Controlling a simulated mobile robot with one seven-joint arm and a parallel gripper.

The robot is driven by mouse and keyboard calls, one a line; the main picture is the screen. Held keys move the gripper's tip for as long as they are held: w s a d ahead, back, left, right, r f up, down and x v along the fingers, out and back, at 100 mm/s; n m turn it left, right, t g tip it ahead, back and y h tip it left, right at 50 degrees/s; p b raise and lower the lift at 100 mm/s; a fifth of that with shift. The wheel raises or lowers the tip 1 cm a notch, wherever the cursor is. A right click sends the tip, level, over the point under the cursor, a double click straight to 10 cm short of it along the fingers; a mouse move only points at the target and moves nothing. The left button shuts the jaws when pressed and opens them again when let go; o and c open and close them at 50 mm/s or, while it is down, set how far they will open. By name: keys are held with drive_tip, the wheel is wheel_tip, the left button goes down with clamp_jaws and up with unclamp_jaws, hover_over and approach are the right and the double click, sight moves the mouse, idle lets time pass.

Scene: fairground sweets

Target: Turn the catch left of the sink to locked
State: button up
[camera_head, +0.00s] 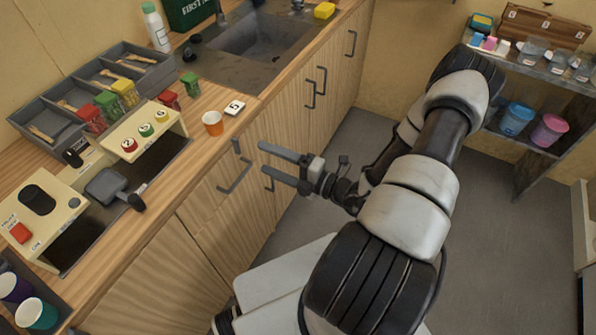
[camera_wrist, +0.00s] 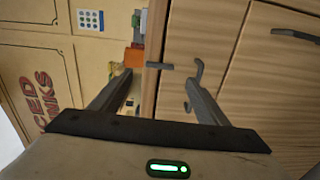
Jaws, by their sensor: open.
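The catch (camera_head: 237,146) is a small dark lever on the wooden cabinet front, just under the counter edge and left of the sink (camera_head: 262,36). In the wrist view the catch (camera_wrist: 160,66) shows as a short dark bar ahead of my fingertips. I cannot tell from its pose whether it is locked. A dark bar handle (camera_head: 235,178) sits just below it on the same front. My gripper (camera_head: 266,159) is open and empty, in front of the cabinet and pointing at it. The wrist view shows both fingers (camera_wrist: 158,82) spread, apart from the catch.
More handles (camera_head: 317,80) stick out from the fronts to the right. The floor (camera_head: 350,140) beside my arm is clear.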

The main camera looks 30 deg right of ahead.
drive_tip(key=v, duration=0.9)
